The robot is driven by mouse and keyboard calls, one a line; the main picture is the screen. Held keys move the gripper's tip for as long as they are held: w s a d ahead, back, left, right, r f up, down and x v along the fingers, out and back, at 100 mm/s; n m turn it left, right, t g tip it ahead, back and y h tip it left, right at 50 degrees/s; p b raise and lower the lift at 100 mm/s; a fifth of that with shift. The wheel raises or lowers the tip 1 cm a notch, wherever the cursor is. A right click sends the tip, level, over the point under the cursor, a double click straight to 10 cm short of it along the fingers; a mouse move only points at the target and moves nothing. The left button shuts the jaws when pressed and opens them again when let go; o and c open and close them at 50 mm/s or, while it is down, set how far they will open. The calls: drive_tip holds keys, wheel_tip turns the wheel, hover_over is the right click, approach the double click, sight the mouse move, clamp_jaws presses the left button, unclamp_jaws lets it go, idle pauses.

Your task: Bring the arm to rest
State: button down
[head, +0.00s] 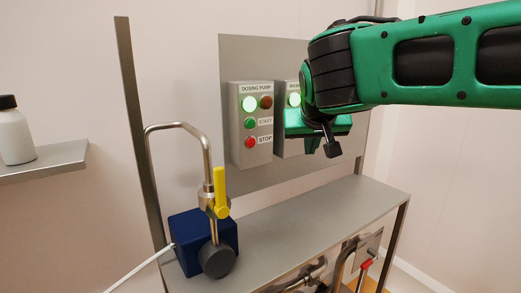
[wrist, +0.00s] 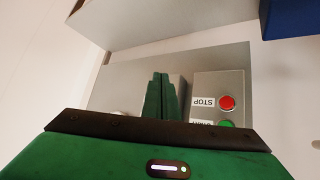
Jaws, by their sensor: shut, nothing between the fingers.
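My green gripper (head: 312,122) is raised in front of the control panel in the head view, beside a partly hidden second control box (head: 281,145). Its fingers (wrist: 160,82) show in the wrist view, pressed together with nothing between them. They point toward the panel and overlap the second box there. Whether the fingertips touch the box I cannot tell. My green and black arm reaches in from the upper right of the head view.
The dosing pump box (head: 252,125) has a lit green lamp and START and STOP buttons. A blue pump (head: 190,228) with a bent pipe and yellow lever (head: 220,190) stands on the metal bench (head: 340,205). A white bottle (head: 15,135) stands on the left shelf (head: 50,160).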

drive_tip(key=s+d+f+m+g+h, duration=0.15)
drive_tip(key=s+d+f, duration=0.25)
drive_tip(key=d, duration=0.4)
drive_tip(key=s+d+f+m+g, duration=0.1)
drive_tip(key=s+d+f+g, duration=0.1)
drive_tip(key=s+d+f, duration=0.35)
drive_tip(key=s+d+f+m+g, duration=0.1)
drive_tip(key=s+d+f+g, duration=0.1)
drive_tip(key=d, duration=0.8)
drive_tip(key=s+d+f+m+g+y, duration=0.1)
drive_tip(key=s+f, duration=0.4)
drive_tip(key=s, duration=0.6)
drive_tip(key=s+d+f+m+g+y, duration=0.1)
drive_tip(key=s+d+f+g+y, duration=0.1)
drive_tip(key=s+f, duration=0.4)
drive_tip(key=s+d+g, duration=0.1)
drive_tip(key=s+d, duration=0.1)
drive_tip(key=s, duration=0.3)
drive_tip(key=shift+s+d+m, duration=0.15)
drive_tip(key=shift+d+m, duration=0.2)
